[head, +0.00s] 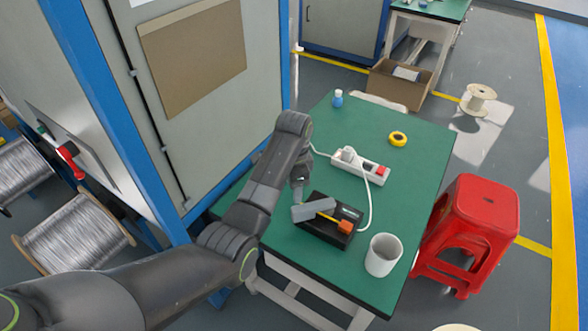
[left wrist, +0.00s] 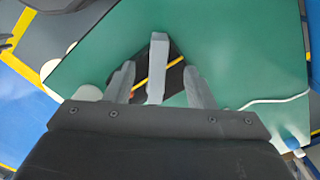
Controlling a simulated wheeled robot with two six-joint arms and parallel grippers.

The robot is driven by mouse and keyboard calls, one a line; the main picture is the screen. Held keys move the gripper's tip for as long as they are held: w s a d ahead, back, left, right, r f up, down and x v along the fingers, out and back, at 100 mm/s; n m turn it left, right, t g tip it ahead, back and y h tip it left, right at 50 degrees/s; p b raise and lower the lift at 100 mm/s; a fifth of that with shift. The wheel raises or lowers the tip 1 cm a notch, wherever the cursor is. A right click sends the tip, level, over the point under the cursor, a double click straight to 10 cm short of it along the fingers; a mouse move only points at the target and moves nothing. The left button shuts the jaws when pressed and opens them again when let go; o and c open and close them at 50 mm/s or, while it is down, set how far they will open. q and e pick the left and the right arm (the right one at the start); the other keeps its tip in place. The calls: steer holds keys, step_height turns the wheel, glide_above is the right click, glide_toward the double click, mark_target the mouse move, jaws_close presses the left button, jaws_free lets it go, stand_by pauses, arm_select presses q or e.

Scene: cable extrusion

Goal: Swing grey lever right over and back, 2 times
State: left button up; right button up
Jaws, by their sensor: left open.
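The grey lever (head: 312,209) is a grey bar on a black box (head: 340,229) on the green table, and it leans towards the left in the head view. A yellow strip and an orange block show on the same box. My left gripper (head: 297,193) is just above and behind the lever, pointing down. In the left wrist view the gripper (left wrist: 158,76) is open, with the lever (left wrist: 157,62) between its two fingers and a gap on each side. The black box is mostly hidden there. My right gripper is not in view.
A white cup (head: 382,255) stands right of the box. A power strip (head: 360,172) with a white cable lies behind it. Yellow tape (head: 397,139) and a small blue bottle (head: 337,98) are farther back. A cabinet (head: 210,90) borders the table's left; a red stool (head: 472,230) stands right.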

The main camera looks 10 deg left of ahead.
arm_select(q)
step_height(320, 180, up, 6)
steer(key=p, duration=0.1)
steer(key=shift+r, duration=0.25)
